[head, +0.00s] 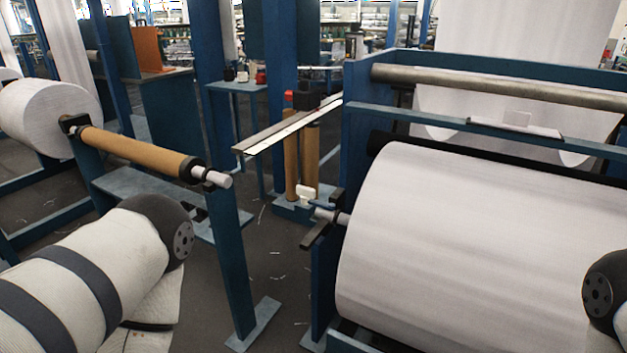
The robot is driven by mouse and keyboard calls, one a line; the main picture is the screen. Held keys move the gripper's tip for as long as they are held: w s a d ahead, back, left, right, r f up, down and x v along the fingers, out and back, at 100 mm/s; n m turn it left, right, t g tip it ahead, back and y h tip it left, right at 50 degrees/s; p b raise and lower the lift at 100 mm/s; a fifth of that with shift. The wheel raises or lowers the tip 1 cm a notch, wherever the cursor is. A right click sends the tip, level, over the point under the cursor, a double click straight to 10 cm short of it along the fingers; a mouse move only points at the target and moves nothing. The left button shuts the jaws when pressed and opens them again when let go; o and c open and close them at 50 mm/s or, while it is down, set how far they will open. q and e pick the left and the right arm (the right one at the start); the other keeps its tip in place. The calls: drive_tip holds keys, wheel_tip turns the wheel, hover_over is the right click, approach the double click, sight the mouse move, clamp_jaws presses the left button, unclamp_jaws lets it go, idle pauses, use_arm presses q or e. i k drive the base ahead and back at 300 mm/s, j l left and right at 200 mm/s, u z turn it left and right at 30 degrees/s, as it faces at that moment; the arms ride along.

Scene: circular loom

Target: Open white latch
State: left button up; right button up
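A small white piece (306,193), which looks like the white latch, shows near the left end of the large white fabric roll (470,245). It is close to the roll's shaft end (327,214) and a black bracket (320,232) on the blue frame. It is too small to tell whether it is open or shut. Another white piece (517,122) lies on the blue crossbeam above the roll. Parts of my arms show at the lower left and right edge, well apart from the white piece. Neither gripper is in view.
A blue stand (230,250) carries a brown tube (140,150) at the left. A long flat metal bar (288,125) sits above brown posts in the middle. Grey floor (280,260) with white scraps lies open between the stand and the roll's frame.

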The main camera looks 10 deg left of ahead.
sight(308, 195)
drive_tip(key=i+j+z, duration=0.2)
drive_tip(key=j+z, duration=0.15)
drive_tip(key=j, duration=0.5)
drive_tip(key=i+j+z, duration=0.1)
drive_tip(key=j+z, duration=0.25)
drive_tip(key=j, duration=0.55)
drive_tip(key=j+z, duration=0.4)
drive_tip(key=j, duration=0.5)
